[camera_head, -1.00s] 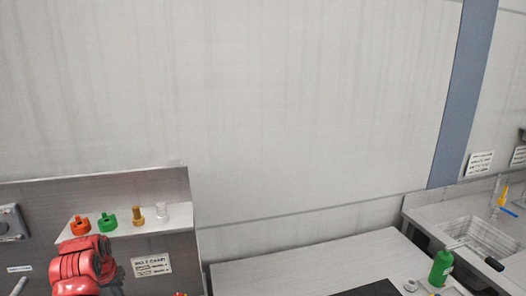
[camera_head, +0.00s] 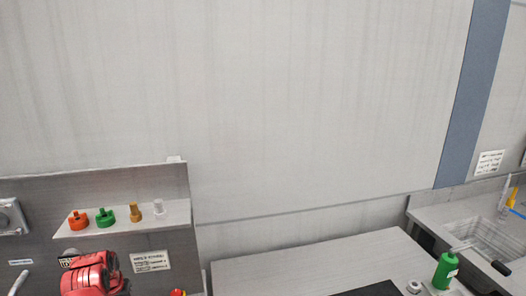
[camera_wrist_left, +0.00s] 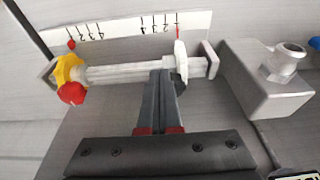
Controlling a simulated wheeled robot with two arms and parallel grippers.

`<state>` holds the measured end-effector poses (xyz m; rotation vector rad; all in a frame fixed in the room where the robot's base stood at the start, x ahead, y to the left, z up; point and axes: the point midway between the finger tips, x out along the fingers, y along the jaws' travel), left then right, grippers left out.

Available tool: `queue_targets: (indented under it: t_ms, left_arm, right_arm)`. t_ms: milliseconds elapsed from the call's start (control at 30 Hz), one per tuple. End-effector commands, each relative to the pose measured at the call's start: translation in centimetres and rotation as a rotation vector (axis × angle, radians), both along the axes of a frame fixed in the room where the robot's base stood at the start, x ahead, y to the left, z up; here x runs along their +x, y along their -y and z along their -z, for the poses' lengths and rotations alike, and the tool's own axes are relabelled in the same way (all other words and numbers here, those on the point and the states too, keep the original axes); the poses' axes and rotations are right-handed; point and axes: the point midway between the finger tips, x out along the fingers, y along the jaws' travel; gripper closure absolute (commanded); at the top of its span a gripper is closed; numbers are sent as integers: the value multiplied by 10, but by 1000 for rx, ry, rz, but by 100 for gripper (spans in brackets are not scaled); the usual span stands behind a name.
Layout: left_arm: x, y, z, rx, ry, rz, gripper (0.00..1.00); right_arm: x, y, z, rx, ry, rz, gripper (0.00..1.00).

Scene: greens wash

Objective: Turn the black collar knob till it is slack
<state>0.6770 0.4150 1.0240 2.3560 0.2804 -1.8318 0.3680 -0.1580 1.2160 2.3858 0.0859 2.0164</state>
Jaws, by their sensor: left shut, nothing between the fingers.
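In the head view only my red left arm shows, low at the left. My right gripper is not in view.
A white numbered scale strip (camera_wrist_left: 125,35) with red marks runs behind the rod. A grey metal block (camera_wrist_left: 265,80) with a round fitting stands to its right. In the head view, a shelf (camera_head: 75,233) holds orange, green, brown and clear fittings. A green bottle (camera_head: 445,271) stands near the sink.

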Motion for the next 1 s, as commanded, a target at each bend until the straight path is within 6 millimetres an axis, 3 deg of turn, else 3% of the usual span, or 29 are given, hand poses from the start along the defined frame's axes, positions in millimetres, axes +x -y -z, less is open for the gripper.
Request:
queue_targets:
  t_ms: [1000]
  left_arm:
    - [4,-2,6,0,0,2,100]
  right_arm:
    - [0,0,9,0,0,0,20]
